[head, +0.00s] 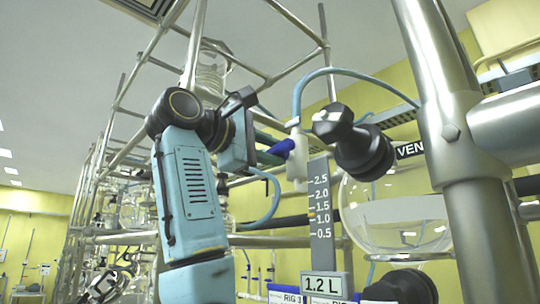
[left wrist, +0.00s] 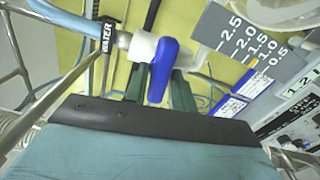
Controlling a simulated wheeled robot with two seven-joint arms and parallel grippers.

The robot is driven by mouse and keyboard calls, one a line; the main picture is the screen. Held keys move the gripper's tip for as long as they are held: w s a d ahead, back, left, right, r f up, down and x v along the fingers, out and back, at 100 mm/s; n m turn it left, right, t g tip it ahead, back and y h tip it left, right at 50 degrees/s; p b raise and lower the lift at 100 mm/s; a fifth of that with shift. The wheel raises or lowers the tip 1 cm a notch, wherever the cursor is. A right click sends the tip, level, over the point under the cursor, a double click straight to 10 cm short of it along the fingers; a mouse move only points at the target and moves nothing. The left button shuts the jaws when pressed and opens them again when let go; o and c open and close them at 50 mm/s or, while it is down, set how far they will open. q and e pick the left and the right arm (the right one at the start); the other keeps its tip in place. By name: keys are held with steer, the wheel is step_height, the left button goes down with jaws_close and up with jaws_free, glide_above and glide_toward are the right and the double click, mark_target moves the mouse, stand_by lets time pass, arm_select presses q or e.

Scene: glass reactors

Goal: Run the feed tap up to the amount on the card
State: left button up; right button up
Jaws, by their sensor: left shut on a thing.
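The feed tap has a white body (head: 297,160) and a blue handle (head: 284,147), on a line tagged WATER (left wrist: 105,38) in the left wrist view. My left gripper (head: 266,157) is shut on the blue handle. In the left wrist view the handle (left wrist: 160,72) stands between the green fingers, crosswise to the white body (left wrist: 142,47). The card (head: 322,284) reads 1.2 L. Above it is a grey scale (head: 321,235) marked 0.5 to 2.5, with a small orange mark between 1.0 and 1.5. The round glass vessel (head: 400,240) is right of the scale; its liquid level is unclear.
A blue hose (head: 345,72) arches from the tap towards the upper right. A black fitting (head: 360,143) and a label starting VEN (head: 410,150) are above the vessel. A thick metal post (head: 455,130) stands at the right. Frame bars surround my left arm.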

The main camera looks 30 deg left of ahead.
arm_select(q)
steer(key=shift+m, duration=0.9)
steer(key=o, duration=0.9)
steer(key=shift+c, duration=0.2)
steer(key=shift+s+b, duration=0.1)
steer(key=shift+b, duration=0.2)
steer(key=b+v, duration=0.6)
steer(key=v, duration=0.7)
steer(key=shift+s, duration=0.1)
